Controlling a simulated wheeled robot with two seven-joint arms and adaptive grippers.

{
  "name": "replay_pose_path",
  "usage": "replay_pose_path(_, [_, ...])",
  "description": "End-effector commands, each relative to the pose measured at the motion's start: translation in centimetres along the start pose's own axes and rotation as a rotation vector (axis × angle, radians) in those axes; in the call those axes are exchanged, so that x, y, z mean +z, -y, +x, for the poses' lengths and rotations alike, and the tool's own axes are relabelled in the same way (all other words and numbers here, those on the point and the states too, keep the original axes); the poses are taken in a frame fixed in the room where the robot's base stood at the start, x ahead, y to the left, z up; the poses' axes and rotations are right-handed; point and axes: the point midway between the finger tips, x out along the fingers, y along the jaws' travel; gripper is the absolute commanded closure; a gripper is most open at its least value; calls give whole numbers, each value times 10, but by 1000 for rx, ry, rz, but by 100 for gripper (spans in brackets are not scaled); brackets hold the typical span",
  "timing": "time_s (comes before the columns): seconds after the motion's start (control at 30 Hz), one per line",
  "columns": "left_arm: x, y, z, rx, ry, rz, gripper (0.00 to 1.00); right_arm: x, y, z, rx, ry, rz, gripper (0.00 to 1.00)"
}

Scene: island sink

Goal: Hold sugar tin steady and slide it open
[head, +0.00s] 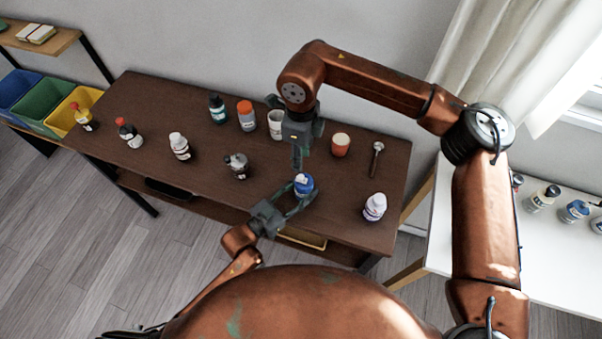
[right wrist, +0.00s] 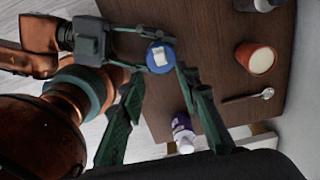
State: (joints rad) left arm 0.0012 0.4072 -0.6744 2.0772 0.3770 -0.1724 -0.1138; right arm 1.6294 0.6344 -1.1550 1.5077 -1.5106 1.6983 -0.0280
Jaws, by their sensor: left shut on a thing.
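The sugar tin, a small blue container (head: 304,183), stands near the front edge of the dark brown table. Its round blue top with a white label shows in the right wrist view (right wrist: 160,57). My left gripper (head: 302,194) reaches in from the lower left and is shut around the tin's sides. My right gripper (head: 297,167) hangs above and just behind the tin, pointing down. In the right wrist view its two fingers (right wrist: 160,72) are spread apart with the tin's top between their tips in the picture. They look empty; the height gap is hard to judge.
A white bottle with purple label (head: 374,207) stands to the right. A grey container (head: 236,166) and several bottles stand left. The table (head: 330,225) is clear around the tin.

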Motion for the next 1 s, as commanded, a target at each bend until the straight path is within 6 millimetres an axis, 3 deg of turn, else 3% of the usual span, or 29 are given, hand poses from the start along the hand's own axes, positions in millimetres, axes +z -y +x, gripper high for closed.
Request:
replay_pose_path(0.2, [0,0,0,0,0,0,87,0,-1,46,4,-2,-1,70])
replay_pose_path(0.43, [0,0,0,0,0,0,87,0,-1,78,2,0,-2,70])
replay_pose_path(0.87, [0,0,0,0,0,0,87,0,0,89,1,1,-2,70])
replay_pose_path(1.0, [0,0,0,0,0,0,87,0,0,88,1,1,-2,78])
